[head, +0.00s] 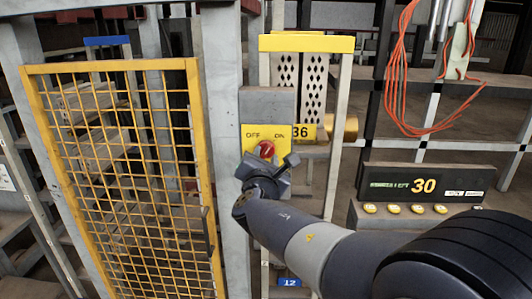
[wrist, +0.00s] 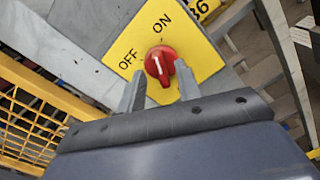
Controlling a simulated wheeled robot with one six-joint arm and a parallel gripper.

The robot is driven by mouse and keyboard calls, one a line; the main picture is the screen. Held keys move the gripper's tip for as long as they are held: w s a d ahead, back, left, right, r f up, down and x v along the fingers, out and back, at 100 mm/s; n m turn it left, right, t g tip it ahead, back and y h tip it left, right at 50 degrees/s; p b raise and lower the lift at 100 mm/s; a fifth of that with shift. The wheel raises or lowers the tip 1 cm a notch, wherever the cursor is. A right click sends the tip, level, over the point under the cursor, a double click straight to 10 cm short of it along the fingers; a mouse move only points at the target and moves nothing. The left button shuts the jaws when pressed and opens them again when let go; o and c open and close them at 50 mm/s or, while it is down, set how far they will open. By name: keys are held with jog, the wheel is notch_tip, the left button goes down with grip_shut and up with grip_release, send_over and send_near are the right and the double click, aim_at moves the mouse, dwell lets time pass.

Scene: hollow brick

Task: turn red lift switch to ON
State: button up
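The red switch (head: 267,149) is a round knob on a yellow plate (head: 250,143) lettered OFF on the left and ON on the right. In the wrist view the red switch (wrist: 161,63) carries a short white mark that runs nearly upright in the picture; I cannot tell for sure which word it points to. My gripper (head: 277,166) is in front of the plate, just below the knob. In the wrist view my gripper (wrist: 160,72) is open, with one finger at each side of the knob's lower part. Contact is not clear.
A yellow mesh gate (head: 130,170) stands left of the grey post. A yellow-topped frame (head: 305,43) rises behind the switch box.

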jog(key=shift+w, duration=0.55)
jog(key=shift+c, duration=0.4)
grip_shut()
